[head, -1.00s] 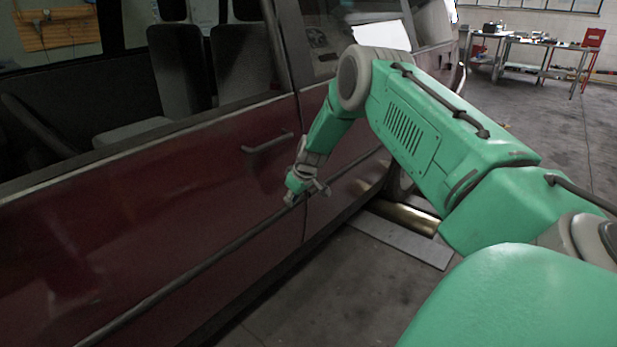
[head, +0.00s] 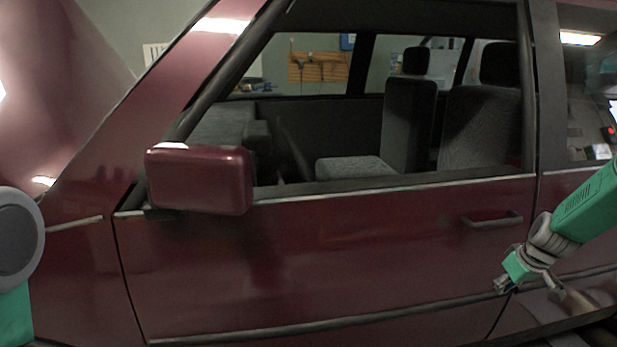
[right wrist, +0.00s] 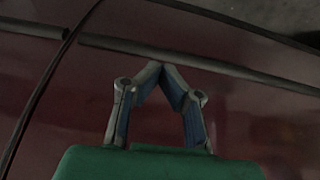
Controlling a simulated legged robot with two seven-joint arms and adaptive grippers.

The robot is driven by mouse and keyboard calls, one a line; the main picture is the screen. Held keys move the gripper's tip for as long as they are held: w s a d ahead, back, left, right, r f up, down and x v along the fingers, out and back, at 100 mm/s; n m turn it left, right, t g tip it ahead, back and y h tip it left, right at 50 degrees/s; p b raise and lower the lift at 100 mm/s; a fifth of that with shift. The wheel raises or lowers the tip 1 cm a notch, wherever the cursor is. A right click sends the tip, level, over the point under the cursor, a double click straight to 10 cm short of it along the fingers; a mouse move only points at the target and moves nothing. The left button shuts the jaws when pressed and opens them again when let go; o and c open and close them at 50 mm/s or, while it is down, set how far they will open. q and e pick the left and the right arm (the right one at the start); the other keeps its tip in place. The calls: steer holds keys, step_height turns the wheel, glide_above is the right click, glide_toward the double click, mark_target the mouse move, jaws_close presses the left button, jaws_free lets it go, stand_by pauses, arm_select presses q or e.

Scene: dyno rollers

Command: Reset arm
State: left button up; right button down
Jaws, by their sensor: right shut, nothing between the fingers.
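My right arm (head: 590,212) is green and grey and comes in from the right edge in the head view. Its gripper (head: 503,286) is in front of the red car door (head: 330,270), below and near the door handle (head: 492,219). In the right wrist view the two fingers of this gripper (right wrist: 163,70) meet at their tips, shut with nothing between them. The red door surface and its dark trim strip lie behind them; I cannot tell whether they touch. Part of my left arm (head: 15,255) shows at the left edge, but its gripper is not in view.
The red car fills most of the head view. Its side mirror (head: 200,180) sticks out at left of the door. The window (head: 300,150) shows grey seats (head: 410,115) inside. A dark trim strip (head: 330,322) runs along the lower door.

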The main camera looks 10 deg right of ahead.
steer(key=s+a+f+g, duration=0.1)
steer(key=s+a+f, duration=0.55)
steer(key=a, duration=0.25)
steer(key=s+a+f+g, duration=0.1)
steer(key=s+a+f, duration=0.5)
steer(key=a, duration=0.4)
steer(key=s+a, duration=0.5)
steer(key=s, duration=0.6)
steer(key=s+a+g, duration=0.1)
steer(key=s+a, duration=0.5)
steer(key=s, duration=0.5)
steer(key=shift+s+a+f+n+g, duration=0.25)
steer(key=shift+s+a+n+g, duration=0.05)
steer(key=shift+d, duration=0.1)
